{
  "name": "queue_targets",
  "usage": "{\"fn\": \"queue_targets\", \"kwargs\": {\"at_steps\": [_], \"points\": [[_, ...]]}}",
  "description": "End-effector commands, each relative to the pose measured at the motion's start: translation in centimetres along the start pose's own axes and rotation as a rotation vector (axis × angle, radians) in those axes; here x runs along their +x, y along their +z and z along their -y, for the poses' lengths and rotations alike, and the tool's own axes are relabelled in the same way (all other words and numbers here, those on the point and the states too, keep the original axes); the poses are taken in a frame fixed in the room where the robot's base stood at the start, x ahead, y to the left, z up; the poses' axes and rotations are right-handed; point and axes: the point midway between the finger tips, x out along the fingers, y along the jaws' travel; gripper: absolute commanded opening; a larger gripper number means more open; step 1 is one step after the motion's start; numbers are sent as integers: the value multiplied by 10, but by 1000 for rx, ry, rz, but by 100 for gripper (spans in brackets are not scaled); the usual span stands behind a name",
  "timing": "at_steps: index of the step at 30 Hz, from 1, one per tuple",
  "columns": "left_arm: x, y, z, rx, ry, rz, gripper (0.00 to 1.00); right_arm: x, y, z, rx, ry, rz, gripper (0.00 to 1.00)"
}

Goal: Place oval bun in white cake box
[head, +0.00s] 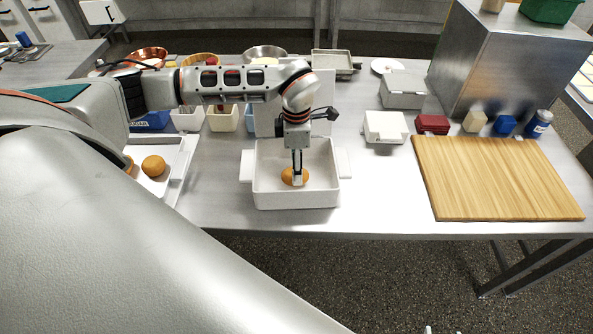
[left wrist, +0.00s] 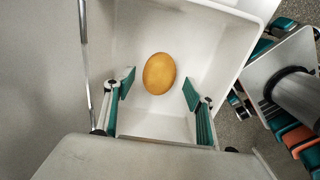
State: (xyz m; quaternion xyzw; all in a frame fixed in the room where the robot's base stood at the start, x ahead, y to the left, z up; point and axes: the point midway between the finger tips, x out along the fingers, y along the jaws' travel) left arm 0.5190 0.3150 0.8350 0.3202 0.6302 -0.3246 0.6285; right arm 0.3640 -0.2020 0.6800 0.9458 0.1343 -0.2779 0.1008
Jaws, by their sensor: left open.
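The oval bun (head: 288,176) is golden brown and lies inside the white cake box (head: 296,199), which stands open near the table's front edge. My left gripper (head: 298,180) reaches down into the box right by the bun and partly hides it in the head view. In the left wrist view the bun (left wrist: 159,73) lies on the box floor, a little beyond the open fingertips (left wrist: 158,86) and centred between them. Gaps show on both sides, so the fingers are not closed on it. My right gripper is not in view.
Another bun (head: 153,166) lies in a white tray (head: 180,172) at left. A wooden board (head: 497,178) lies at right. Small white (head: 385,127) and grey (head: 402,90) boxes stand behind, with bowls further back. The table between cake box and board is clear.

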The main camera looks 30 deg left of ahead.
Motion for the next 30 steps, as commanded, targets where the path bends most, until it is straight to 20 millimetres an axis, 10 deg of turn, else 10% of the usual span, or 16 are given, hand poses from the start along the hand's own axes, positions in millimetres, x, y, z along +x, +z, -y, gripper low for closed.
{"fn": "queue_targets", "kwargs": {"at_steps": [12, 30], "points": [[-77, 0, -1, 0, 3, 1, 55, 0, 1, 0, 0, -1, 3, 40], [-88, 0, 0, 0, 1, 0, 55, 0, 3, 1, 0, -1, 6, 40]]}}
